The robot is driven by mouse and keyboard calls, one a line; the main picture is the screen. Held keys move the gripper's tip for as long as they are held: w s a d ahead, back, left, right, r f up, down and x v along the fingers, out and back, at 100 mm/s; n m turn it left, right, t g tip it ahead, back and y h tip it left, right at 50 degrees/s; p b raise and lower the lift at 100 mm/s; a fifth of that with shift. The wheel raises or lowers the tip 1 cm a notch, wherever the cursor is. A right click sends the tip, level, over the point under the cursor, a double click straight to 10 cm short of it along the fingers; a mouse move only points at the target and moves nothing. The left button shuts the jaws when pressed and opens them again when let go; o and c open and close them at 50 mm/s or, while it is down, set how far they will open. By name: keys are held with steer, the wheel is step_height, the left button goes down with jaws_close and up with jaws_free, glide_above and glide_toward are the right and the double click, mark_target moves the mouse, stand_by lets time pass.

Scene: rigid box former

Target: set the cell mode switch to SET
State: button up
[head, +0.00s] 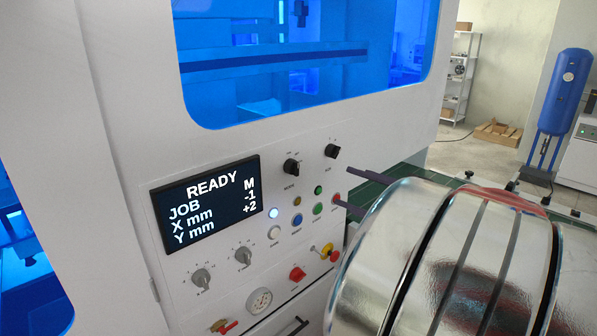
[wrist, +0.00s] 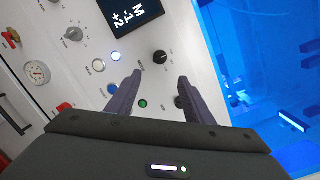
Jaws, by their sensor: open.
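Two black rotary switches sit on the white panel right of the display: a left one (head: 291,166) and an upper right one (head: 332,151). In the wrist view the fingers of my gripper (wrist: 160,78) are spread, with the left switch (wrist: 160,57) just beyond and between the tips.
The display (head: 208,200) reads READY, JOB M, X -1, Y +2. Several coloured buttons (head: 298,219) lie close below the switches. Grey knobs (head: 243,258), a gauge (head: 259,301) and a red knob (head: 297,273) are lower. A blue window (head: 300,60) is above.

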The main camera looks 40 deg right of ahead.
mark_target(294, 168)
steer(key=shift+w+a, duration=0.35)
steer(key=shift+w, duration=1.95)
steer(key=shift+w+a, duration=0.35)
steer(key=shift+w, duration=1.9)
steer(key=shift+w+a, duration=0.35)
steer(key=shift+w, duration=1.95)
steer(key=c, duration=0.9)
steer(key=shift+d, duration=0.2)
steer(key=shift+c, duration=0.6)
steer(key=shift+a, duration=0.15)
